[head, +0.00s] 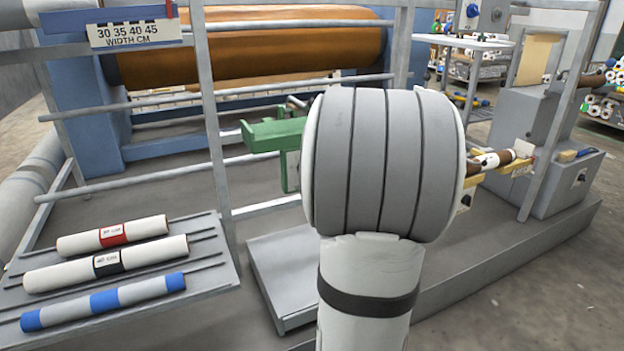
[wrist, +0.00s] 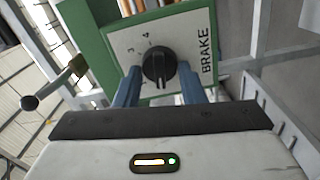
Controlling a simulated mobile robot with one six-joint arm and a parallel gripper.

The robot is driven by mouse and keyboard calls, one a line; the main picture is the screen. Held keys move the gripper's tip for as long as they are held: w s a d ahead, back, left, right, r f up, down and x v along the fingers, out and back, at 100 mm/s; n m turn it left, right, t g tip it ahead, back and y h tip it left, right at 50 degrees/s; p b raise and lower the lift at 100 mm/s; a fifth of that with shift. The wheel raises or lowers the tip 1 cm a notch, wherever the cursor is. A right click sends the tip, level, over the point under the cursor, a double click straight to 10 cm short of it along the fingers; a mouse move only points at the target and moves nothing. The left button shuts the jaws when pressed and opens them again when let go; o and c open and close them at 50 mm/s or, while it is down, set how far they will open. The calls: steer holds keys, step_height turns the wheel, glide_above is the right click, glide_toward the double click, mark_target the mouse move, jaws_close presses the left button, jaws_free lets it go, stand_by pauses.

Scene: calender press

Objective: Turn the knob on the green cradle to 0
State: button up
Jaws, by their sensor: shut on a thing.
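The green cradle (head: 268,135) is left of my arm in the head view, and my arm hides part of it. In the wrist view its green body (wrist: 93,50) carries a white dial plate (wrist: 185,35) marked BRAKE. The black round knob (wrist: 158,64) sits on this plate. The numbers 3 and 4 show at the knob's upper left; other marks are hidden or too small. My gripper (wrist: 160,78) has its blue fingers on both sides of the knob and is shut on it. Which number the knob points at is unclear. The gripper is hidden in the head view.
Grey rails and a large brown roller (head: 250,45) stand behind. A rack (head: 215,265) with several wrapped rolls is at the left. A yellow cradle (head: 493,178) bearing a roll is right of my arm. A lever with a dark ball (wrist: 30,102) juts out left of the knob.

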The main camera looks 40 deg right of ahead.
stand_by(0.3)
steer(key=o, duration=1)
steer(key=shift+c, duration=0.2)
steer(key=p+v, duration=0.2)
steer(key=v, duration=0.5)
steer(key=shift+s, duration=0.4)
